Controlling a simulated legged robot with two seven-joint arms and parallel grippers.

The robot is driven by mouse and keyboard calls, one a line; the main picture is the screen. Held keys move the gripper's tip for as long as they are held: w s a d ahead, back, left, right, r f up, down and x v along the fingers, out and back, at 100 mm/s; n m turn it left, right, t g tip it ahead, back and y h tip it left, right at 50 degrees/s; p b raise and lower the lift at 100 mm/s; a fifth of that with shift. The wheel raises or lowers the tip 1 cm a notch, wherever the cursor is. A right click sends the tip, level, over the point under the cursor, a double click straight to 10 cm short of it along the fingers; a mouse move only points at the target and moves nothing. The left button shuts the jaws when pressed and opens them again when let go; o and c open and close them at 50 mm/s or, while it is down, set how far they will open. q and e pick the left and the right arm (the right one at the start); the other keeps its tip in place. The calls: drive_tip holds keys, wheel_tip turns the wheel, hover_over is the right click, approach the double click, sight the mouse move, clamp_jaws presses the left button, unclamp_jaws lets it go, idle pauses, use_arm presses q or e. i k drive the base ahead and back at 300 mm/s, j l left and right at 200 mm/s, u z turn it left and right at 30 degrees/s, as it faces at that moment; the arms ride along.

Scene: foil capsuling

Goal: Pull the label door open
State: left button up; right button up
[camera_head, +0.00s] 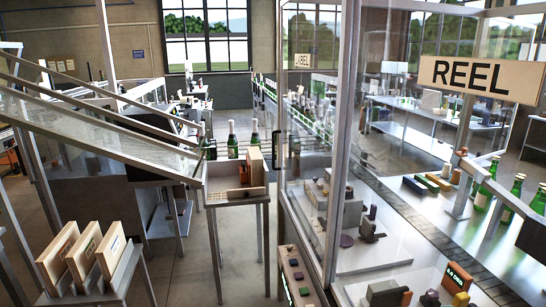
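A glass-walled machine enclosure with metal posts fills the right half of the view. A dark upright handle (279,150) is at that panel's left edge. The panel looks shut, but its seams are hard to make out. A second sign (482,78), reading "REEL", hangs at the right. Neither of my grippers is in view.
A control strip with buttons (297,272) runs along the enclosure's lower front. A small stand (236,190) with a wooden box and dark bottles is left of the handle. A sloped glass-sided chute (100,120) and a rack of wooden panels (85,258) are at left. Floor between is clear.

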sight(301, 60)
drive_tip(key=i+j, duration=0.5)
drive_tip(key=i, duration=0.2)
drive_tip(key=i+j, duration=0.5)
drive_tip(key=i, duration=0.15)
drive_tip(key=i+j, duration=0.5)
drive_tip(key=i, duration=0.2)
drive_tip(key=l+z, duration=0.05)
